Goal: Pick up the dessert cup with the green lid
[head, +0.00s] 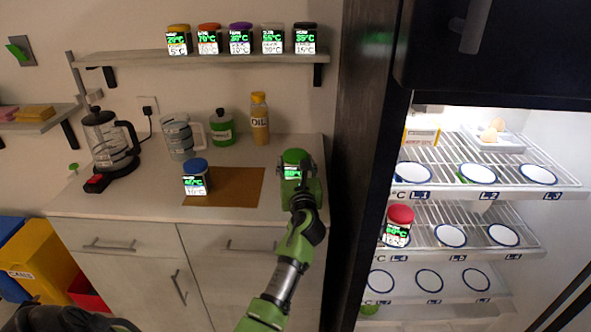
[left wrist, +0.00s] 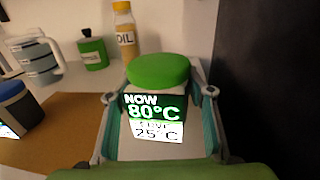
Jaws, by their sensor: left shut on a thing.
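The dessert cup with the green lid (left wrist: 158,70) stands upright between the fingers of my left gripper (left wrist: 160,125). Its display reads "NOW 80°C" with 25°C below. In the head view my left gripper (head: 297,185) is at the right end of the counter, shut on this cup, whose lit label (head: 292,172) shows through. The gripper hides most of the cup there, and I cannot tell whether its base touches the counter. My right gripper is not in view.
A green jar (head: 222,128) and oil bottle (head: 260,120) stand behind. The dark fridge side (head: 352,170) rises close on the right. A red-lidded cup (head: 398,226) stands on a fridge shelf.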

